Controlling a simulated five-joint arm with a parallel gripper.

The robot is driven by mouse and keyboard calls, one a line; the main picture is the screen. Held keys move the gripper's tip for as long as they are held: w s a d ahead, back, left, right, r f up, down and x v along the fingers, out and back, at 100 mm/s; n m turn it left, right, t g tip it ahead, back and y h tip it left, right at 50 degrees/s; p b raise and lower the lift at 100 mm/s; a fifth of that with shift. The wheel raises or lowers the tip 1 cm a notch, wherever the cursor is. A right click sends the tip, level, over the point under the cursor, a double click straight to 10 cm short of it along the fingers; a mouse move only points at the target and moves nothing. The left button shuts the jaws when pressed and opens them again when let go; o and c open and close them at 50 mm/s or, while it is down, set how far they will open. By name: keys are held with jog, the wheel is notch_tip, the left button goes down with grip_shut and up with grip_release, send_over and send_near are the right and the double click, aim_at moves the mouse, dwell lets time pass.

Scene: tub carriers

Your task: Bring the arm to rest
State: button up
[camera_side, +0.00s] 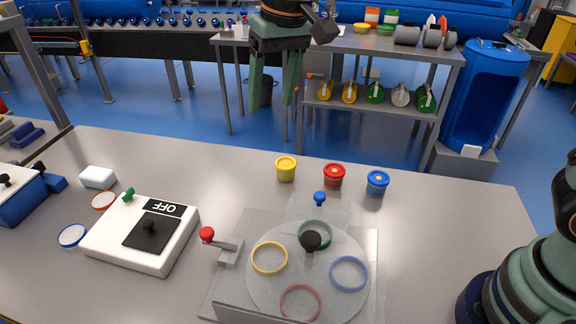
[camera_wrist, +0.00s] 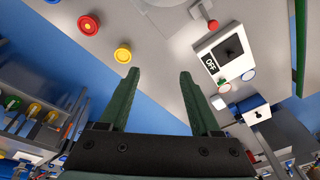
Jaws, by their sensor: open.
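My gripper (camera_side: 273,82) hangs high above the far edge of the table in the side view, jaws apart and nothing between them. In the wrist view its two green fingers (camera_wrist: 158,85) stand wide apart with only floor and table behind them. A yellow tub (camera_side: 286,170), a red tub (camera_side: 334,176) and a blue tub (camera_side: 377,183) stand in a row near the table's far edge, all below my gripper. The yellow tub (camera_wrist: 123,54) and the red tub (camera_wrist: 91,23) also show in the wrist view.
A clear turntable (camera_side: 258,290) with coloured rings and a black knob sits at the front. A red-knobbed lever (camera_side: 207,235) stands beside it. A white box marked OFF (camera_side: 110,240) is at the left. A shelf rack (camera_side: 345,100) stands behind the table.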

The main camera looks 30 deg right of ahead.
jog(key=s+d+f+t, duration=0.1)
jog(key=s+d, duration=0.6)
jog(key=d, duration=0.3)
jog(key=s+d+f+t+h, duration=0.1)
jog(key=s+d+t, duration=0.1)
jog(key=s+d, duration=0.5)
jog(key=d, duration=0.3)
jog(key=shift+s+d+f+t, duration=0.3)
jog(key=shift+s+d+f, duration=0.05)
